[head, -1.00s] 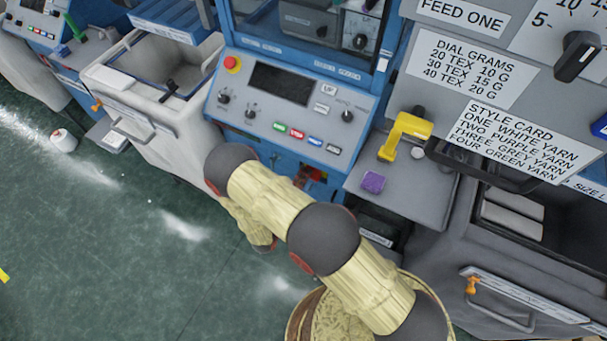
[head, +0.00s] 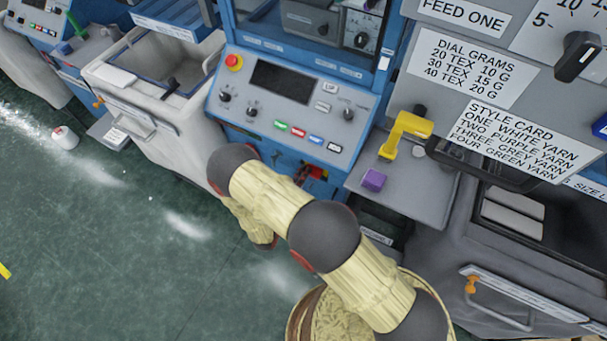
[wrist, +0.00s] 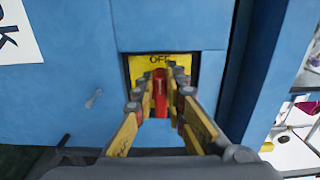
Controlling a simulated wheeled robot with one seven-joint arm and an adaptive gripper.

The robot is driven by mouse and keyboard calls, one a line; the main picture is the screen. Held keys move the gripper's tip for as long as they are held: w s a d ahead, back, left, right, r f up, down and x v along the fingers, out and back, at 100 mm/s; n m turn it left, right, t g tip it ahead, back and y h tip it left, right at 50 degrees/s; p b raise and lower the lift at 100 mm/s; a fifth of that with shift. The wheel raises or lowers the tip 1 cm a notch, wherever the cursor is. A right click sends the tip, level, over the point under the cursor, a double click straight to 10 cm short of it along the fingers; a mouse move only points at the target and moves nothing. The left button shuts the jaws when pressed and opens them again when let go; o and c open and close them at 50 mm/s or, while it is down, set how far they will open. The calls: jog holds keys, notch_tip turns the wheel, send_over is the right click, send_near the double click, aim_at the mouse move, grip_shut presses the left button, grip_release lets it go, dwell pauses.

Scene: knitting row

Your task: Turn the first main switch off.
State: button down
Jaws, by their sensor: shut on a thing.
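The main switch is a red handle (wrist: 160,92) on a yellow plate (wrist: 136,66) marked OFF at its top, set in a dark recess of the blue machine front. In the wrist view my gripper (wrist: 161,100) has its two fingers on either side of the red handle, shut on it. The handle appears upright, its long side toward the OFF word. In the head view a red part of the switch (head: 318,172) shows low on the blue machine, mostly hidden by my arm.
Above the switch is a grey control panel (head: 262,104) with knobs, colored buttons and a red stop button (head: 234,62). To the right, a grey shelf (head: 410,190) holds a yellow tool (head: 404,131) and a purple block (head: 374,180). Green floor lies open at left.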

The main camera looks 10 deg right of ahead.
jog(key=c, duration=1.8)
grip_release()
jog(key=v, duration=1.2)
